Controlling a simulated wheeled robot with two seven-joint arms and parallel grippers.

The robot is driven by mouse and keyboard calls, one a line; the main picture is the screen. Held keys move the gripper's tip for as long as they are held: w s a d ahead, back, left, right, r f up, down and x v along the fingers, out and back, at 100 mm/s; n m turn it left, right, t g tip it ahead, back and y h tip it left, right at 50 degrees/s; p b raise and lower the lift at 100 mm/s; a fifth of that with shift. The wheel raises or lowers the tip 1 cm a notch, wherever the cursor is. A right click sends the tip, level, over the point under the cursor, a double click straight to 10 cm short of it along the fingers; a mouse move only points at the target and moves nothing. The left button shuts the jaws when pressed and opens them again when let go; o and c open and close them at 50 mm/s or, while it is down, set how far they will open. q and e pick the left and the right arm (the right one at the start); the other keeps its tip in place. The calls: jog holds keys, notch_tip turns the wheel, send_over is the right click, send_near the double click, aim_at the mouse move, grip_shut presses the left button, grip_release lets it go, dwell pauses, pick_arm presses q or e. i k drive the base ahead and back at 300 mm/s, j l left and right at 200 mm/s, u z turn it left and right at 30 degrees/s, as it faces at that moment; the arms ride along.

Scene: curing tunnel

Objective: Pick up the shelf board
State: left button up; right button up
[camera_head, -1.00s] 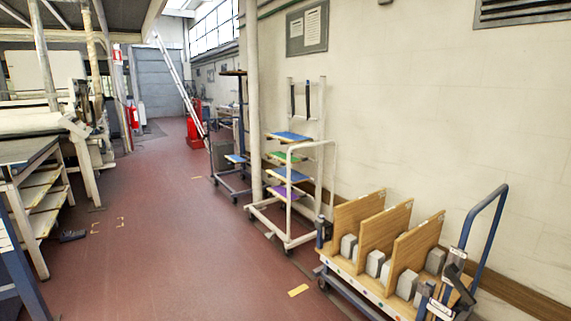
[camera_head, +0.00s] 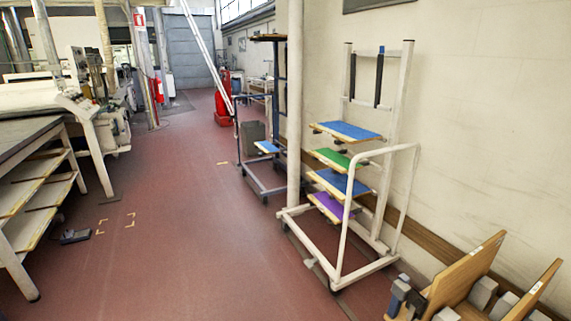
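Several flat boards with coloured tops rest one above another on a white-framed rack trolley (camera_head: 340,262). The top one is a blue board (camera_head: 346,131), then a green board (camera_head: 335,159), a second blue board (camera_head: 336,183) and a purple board (camera_head: 330,206) lowest. Upright wooden boards (camera_head: 466,272) stand on a low cart at the bottom right, cut off by the frame edge. I cannot tell which of these is the shelf board. Neither of my grippers is in view.
A pillar (camera_head: 294,110) stands behind the rack, with a dark blue trolley (camera_head: 268,186) beyond it. A workbench (camera_head: 40,160) with lower shelves stands at the left. A small dark object (camera_head: 75,237) lies on the floor. The red floor between is clear.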

aim_at(351, 134)
jog(key=i+z, duration=0.1)
jog(key=i, duration=0.35)
jog(key=i+j+z, duration=0.15)
jog(key=i, duration=0.35)
jog(key=i+j+z, duration=0.1)
jog(key=i, duration=0.35)
